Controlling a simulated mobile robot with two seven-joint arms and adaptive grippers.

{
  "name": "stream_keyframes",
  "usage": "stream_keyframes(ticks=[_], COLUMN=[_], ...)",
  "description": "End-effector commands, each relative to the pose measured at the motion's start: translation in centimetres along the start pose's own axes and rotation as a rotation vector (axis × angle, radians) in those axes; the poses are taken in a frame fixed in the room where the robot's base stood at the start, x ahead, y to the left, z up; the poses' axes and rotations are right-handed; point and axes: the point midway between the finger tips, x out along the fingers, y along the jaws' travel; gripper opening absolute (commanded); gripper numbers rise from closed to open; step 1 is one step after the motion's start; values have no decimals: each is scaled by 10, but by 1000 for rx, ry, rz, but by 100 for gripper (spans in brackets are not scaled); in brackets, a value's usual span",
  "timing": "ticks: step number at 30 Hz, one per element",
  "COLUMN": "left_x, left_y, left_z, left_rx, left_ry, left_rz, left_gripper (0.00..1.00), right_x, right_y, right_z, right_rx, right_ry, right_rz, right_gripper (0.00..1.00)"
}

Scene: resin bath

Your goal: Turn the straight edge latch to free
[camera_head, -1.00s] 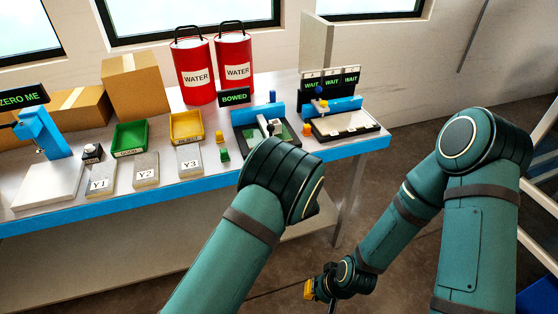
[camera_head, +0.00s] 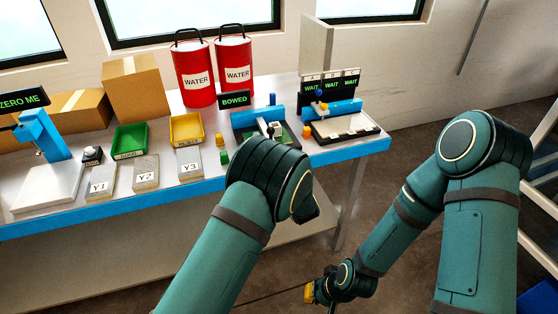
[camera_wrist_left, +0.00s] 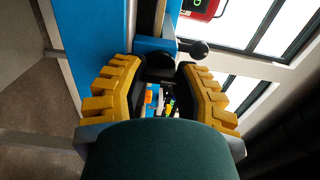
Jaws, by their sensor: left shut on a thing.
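The straight edge station stands under the BOWED sign (camera_head: 235,99) on the bench, with a blue upright (camera_head: 272,100) and a green bed. My left forearm hides its front part and my left gripper in the head view. In the left wrist view my left gripper's yellow fingers (camera_wrist_left: 156,72) are closed on a black part, which I take for the latch. A black ball-ended lever (camera_wrist_left: 196,48) sticks out just beyond the right fingertip. The latch's exact angle cannot be made out. My right gripper (camera_head: 314,292) hangs low off the bench, small and partly hidden, its opening unclear.
A station with WAIT signs (camera_head: 331,82) stands just right of the straight edge. Left of it lie blocks Y3 (camera_head: 189,162), Y2 (camera_head: 145,173) and Y1 (camera_head: 100,181), a yellow tray (camera_head: 186,128) and a green tray (camera_head: 130,139). Red WATER cans (camera_head: 196,76) stand behind.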

Motion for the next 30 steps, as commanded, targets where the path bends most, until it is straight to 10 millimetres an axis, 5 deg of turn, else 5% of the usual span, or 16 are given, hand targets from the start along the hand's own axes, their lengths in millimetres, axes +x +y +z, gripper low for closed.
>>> stream_keyframes(ticks=[1,2,3,5,17,30], left_x=[1,1,1,1,-7,-88], left_y=[-2,-2,-2,-2,0,-1], left_z=[0,0,0,0,0,-1], left_rx=[-2,-2,-2,-1,1,1], left_ry=[-1,-1,-1,-1,1,3], left_rz=[-4,-4,-4,-4,-1,-1], left_gripper=[0,37,51,64,64,64], right_x=[0,0,0,0,0,0], right_y=[0,0,0,0,0,0], right_z=[0,0,0,0,0,0], right_rx=[0,0,0,0,0,0], right_ry=[0,0,0,0,0,0], right_rz=[0,0,0,0,0,0], right_gripper=[0,0,0,0,0,0])
